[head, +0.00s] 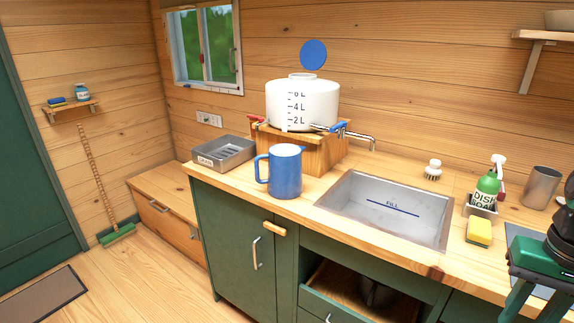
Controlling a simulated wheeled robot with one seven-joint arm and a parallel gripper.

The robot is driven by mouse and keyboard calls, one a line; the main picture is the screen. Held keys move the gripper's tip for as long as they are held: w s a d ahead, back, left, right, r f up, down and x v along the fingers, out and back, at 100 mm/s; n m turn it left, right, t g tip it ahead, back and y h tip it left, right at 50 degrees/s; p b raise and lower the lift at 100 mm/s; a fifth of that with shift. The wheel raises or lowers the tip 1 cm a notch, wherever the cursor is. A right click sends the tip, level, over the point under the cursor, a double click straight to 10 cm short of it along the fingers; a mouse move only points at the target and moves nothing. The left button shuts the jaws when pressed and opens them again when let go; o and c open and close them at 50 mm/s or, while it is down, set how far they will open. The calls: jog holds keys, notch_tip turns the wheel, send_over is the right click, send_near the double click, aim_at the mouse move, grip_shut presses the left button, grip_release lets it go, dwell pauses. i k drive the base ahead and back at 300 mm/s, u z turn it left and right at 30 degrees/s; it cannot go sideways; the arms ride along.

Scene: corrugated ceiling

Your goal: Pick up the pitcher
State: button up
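The blue pitcher (286,174) stands upright on the wooden counter (312,208), left of the sink. Its handle points left. My gripper (535,306) is at the lower right edge of the head view, far to the right of the pitcher and apart from it. Its two green fingers are spread with nothing visible between them. The fingertips are cut off by the bottom of the frame.
A white water tank (302,104) with taps sits on a wooden stand (318,152) behind the pitcher. A metal tray (222,152) is to its left, the sink (386,210) to its right. A sponge (479,232), soap bottle (487,186) and cup (540,187) stand farther right.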

aim_at(285, 181)
jog(key=u, duration=1)
jog(key=k, duration=0.8)
jog(key=z, duration=0.3)
jog(key=i, duration=1.5)
